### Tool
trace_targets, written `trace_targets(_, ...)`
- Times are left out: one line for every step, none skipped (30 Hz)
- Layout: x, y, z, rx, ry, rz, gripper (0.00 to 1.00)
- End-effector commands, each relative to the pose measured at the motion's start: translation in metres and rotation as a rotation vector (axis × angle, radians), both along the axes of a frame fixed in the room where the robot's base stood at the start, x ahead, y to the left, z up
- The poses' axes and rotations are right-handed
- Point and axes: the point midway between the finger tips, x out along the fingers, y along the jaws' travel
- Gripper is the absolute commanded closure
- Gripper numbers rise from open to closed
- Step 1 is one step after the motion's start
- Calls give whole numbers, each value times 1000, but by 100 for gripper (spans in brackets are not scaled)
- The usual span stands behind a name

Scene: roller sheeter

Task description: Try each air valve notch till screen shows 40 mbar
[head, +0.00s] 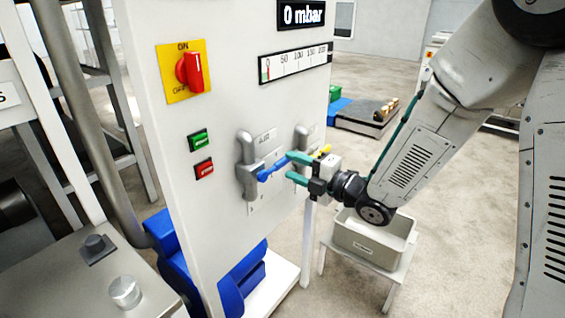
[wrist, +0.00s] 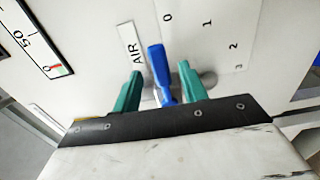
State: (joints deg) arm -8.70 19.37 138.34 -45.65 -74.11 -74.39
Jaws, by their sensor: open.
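The screen (head: 302,14) on the white panel reads 0 mbar. The blue air valve lever (head: 268,172) sits on a grey pipe fitting on the panel's front, beside an AIR label. In the wrist view the lever (wrist: 157,62) points toward the 0 of the notch marks 0, 1, 2 and 3 (wrist: 207,23). My gripper (head: 290,167) is open, its teal fingers at the lever. In the wrist view the fingers (wrist: 161,75) stand on either side of the lever, with gaps visible.
A pressure scale (head: 296,62) marked 0 to 200 is below the screen. A red rotary switch (head: 189,73), green button (head: 199,140) and red button (head: 204,169) are left of the valve. A second pipe fitting (head: 302,138) is at the right. A grey bin (head: 372,240) stands below my arm.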

Motion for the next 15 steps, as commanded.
trace_targets(5, 8, -1, 0, 1, 3, 57)
trace_targets(8, 12, -1, -1, 1, 3, 57)
trace_targets(11, 16, 0, 0, 1, 2, 57)
trace_targets(14, 19, 0, 0, 1, 1, 57)
trace_targets(16, 22, 0, 0, 1, 2, 57)
trace_targets(19, 25, 0, 0, 1, 2, 57)
trace_targets(21, 27, 0, 0, 2, 1, 57)
trace_targets(22, 29, -1, 0, 3, 0, 57)
trace_targets(24, 30, -1, 0, 3, -1, 57)
trace_targets(25, 31, -1, 0, 3, -1, 57)
trace_targets(25, 32, 0, 0, 3, -2, 57)
trace_targets(26, 33, 0, 0, 3, -2, 57)
trace_targets(26, 33, 0, 0, 3, -2, 57)
trace_targets(26, 33, 0, 0, 3, -2, 57)
trace_targets(26, 33, 0, 0, 3, -2, 57)
